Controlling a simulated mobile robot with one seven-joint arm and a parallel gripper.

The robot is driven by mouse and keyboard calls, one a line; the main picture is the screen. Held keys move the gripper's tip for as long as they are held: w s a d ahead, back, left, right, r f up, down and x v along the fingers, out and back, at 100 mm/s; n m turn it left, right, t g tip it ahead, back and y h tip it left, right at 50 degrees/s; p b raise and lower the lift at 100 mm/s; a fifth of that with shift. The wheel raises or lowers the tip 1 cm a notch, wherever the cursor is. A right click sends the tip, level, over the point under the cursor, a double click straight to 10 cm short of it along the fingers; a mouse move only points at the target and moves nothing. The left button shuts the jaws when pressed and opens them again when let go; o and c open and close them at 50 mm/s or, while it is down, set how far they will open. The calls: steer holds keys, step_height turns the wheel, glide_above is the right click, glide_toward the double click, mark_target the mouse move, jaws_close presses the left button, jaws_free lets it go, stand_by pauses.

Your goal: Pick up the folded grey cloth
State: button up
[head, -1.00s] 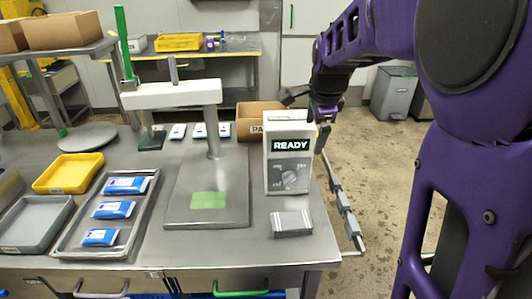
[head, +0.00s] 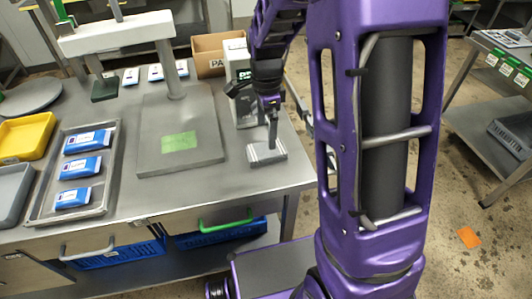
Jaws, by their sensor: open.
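The folded grey cloth (head: 262,155) lies flat near the right front edge of the steel table, with pale stripes across it. My gripper (head: 271,143) points down right over the cloth, its tip overlapping the cloth's back part in the picture. The jaws are open. I cannot tell whether the fingers touch the cloth or hang just above it. The gripper hides a small part of the cloth.
Close behind the cloth stands a grey control box (head: 241,105), partly covered by my arm. A press stand with a flat plate (head: 150,155) is to the left. A metal tray (head: 105,195) holds blue packets. The steel table (head: 215,193) is bare in front.

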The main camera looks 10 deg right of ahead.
mark_target(266, 153)
steer(key=f, duration=0.7)
steer(key=shift+w+d+f, duration=0.15)
steer(key=shift+d, duration=0.1)
steer(key=shift+c, duration=0.2)
